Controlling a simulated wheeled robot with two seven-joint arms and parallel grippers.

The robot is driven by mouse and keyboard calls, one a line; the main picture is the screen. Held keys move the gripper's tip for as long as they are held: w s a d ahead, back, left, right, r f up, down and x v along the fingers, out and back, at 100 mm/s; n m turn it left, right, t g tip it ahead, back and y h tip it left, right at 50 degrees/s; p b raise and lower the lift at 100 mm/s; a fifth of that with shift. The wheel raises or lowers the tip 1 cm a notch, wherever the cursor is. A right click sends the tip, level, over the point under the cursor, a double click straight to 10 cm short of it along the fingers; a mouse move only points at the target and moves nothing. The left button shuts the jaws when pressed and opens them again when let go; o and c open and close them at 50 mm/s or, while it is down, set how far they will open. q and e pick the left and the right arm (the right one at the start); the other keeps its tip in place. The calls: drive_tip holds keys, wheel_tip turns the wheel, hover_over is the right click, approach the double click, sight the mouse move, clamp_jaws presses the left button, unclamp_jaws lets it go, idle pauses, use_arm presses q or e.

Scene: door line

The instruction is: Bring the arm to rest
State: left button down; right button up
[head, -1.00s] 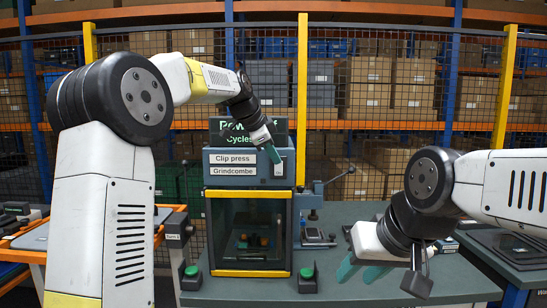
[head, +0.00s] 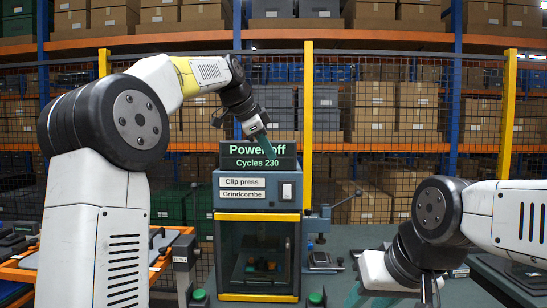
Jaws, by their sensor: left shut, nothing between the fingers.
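My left arm comes in from the left and arches over to the clip press (head: 222,205). My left gripper (head: 257,146) is shut and empty, pointing down in front of the top of the press's dark display (head: 258,163). It covers part of the display, which reads "Power off" and "Cycles 230". The white rocker switch (head: 287,191) sits below the gripper on the front panel, clear of the fingers. My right gripper (head: 368,298) is low at the right, its teal fingers apart and partly cut off by the lower picture edge.
The press has a closed dark window with yellow bars (head: 258,217). Green buttons (head: 316,298) stand in front of it. A lever press (head: 318,225) stands to its right on the grey bench. An orange-framed cart (head: 160,262) is at the left. Mesh fence and box shelves stand behind.

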use_arm(q)
drive_tip(key=shift+s, duration=0.1)
drive_tip(key=s+a+f+n+y, duration=0.1)
drive_tip(key=s+a+f+n, duration=0.2)
drive_tip(key=s, duration=0.7)
drive_tip(key=s+a+f+n+y, duration=0.1)
drive_tip(key=s+a+f+n, duration=0.2)
drive_tip(key=s+f+n, duration=0.4)
drive_tip(key=s+a+f+n, duration=0.4)
drive_tip(key=s+f+n, duration=0.2)
drive_tip(key=s+f, duration=0.6)
drive_tip(key=s, duration=0.3)
drive_tip(key=shift+s+f+y, duration=0.2)
drive_tip(key=shift+f+y, duration=0.2)
